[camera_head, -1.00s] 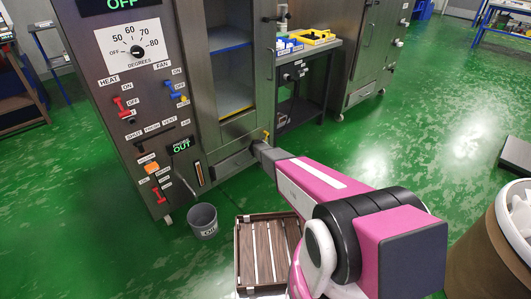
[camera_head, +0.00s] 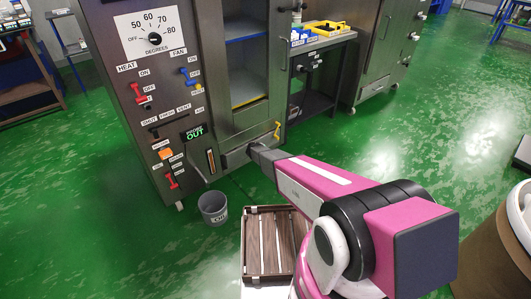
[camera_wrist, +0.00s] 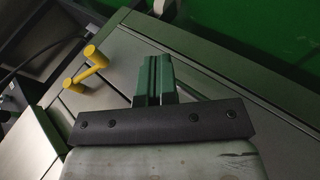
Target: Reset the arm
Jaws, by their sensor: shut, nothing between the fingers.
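My pink arm reaches across the head view, with its dark end at the front of the grey cabinet (camera_head: 235,150). In the wrist view my gripper (camera_wrist: 153,72) shows two green fingers pressed together, with nothing between them. A yellow handle (camera_wrist: 85,70) is to the left of the fingers, apart from them in the picture. The same handle shows in the head view (camera_head: 277,131), just above the arm's end. The fingertips are hard to make out in the head view.
A grey bucket (camera_head: 213,208) stands on the green floor before the cabinet. A slatted wooden crate (camera_head: 249,245) lies beside my arm. A brown drum (camera_head: 490,255) stands at the right. A bench with a yellow tray (camera_head: 325,32) is behind. Open floor lies to the right.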

